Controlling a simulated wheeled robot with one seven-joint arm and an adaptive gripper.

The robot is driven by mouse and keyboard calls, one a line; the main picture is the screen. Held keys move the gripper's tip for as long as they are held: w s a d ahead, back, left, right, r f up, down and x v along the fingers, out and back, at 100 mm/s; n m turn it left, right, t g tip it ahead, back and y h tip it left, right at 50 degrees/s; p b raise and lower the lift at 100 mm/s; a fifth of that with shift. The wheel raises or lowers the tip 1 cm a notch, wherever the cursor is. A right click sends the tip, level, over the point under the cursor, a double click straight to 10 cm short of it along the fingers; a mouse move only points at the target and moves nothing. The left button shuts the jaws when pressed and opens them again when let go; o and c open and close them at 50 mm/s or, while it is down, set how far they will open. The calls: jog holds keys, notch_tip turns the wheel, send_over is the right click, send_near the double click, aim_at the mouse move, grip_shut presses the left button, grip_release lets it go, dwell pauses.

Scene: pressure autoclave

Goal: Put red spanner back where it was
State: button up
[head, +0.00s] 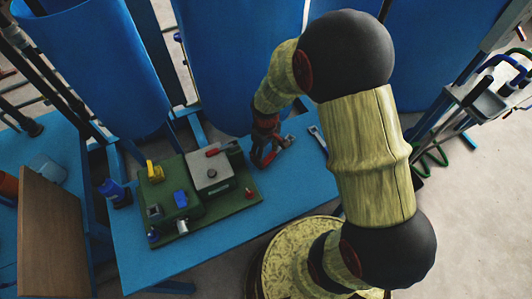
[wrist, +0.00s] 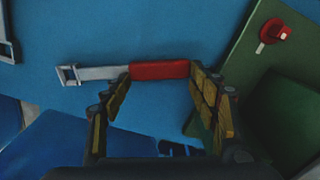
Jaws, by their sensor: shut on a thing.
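The red spanner (wrist: 160,70) shows in the wrist view, with a red handle and a pale metal shaft pointing left to an open square end. My gripper (wrist: 161,76) has one fingertip at each end of the red handle and is shut on it. The spanner lies across the picture over the blue bench top; I cannot tell if it touches the surface. In the head view my gripper (head: 265,158) is low over the bench, right of the green board, and the spanner's metal end (head: 288,141) shows beside it.
A second metal spanner (head: 317,135) lies farther right on the blue bench (head: 205,245). The green board (head: 228,205) carries several devices, including a red knob (head: 249,192) near my gripper. Large blue tanks (head: 235,60) stand behind. The bench front is clear.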

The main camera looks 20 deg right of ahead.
jog(key=shift+f+b, duration=0.3)
jog(key=shift+f, duration=0.35)
dwell(0.4)
jog(key=o, duration=1.8)
jog(key=shift+o, duration=0.5)
jog(key=shift+r, duration=0.1)
notch_tip(320, 180, up, 12)
